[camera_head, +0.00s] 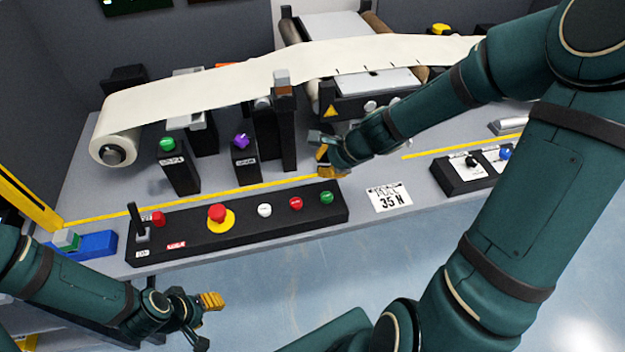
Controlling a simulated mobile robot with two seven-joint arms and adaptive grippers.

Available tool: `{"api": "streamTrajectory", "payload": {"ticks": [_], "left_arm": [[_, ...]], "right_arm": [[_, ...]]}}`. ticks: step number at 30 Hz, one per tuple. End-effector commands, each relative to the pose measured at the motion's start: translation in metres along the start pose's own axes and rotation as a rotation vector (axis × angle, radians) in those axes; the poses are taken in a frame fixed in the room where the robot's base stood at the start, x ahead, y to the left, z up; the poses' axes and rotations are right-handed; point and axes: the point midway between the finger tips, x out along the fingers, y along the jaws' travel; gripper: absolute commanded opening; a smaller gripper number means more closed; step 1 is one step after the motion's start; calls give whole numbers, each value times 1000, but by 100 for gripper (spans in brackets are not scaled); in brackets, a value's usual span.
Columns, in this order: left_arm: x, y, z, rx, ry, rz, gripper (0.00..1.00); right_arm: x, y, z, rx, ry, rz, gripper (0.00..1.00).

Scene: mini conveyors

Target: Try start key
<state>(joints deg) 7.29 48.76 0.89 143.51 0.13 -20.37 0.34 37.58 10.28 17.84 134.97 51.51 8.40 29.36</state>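A black control box (180,240) lies along the table's front edge. On it are a green button (327,198) at the right end, a red button (295,203), a white button (264,210) and a red mushroom button on yellow (217,213). The button labels are too small to read. My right gripper (325,156) is above and behind the green button, apart from it. Its fingers look spread and hold nothing visible. My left gripper (208,322) is low in front of the table, with spread fingers and nothing between them.
Black posts carry another green button (167,144) and a purple knob (241,141). A cream web (220,87) runs from a roll across the machine behind. A switch box (465,175) stands at right. A printed card (390,197) lies right of the control box.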

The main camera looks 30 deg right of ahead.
Motion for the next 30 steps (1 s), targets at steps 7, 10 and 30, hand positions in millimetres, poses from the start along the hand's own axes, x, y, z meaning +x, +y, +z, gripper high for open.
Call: {"api": "streamTrajectory", "payload": {"ticks": [7,10,30], "left_arm": [[-2,1,0,0,-1,0,47],[-2,1,0,0,-1,0,47],[33,-12,8,6,-12,1,47]], "right_arm": [[-10,-8,0,52,-6,-23,0],[-10,-8,0,51,-6,-23,0],[22,9,-16,49,-4,-22,0]]}}
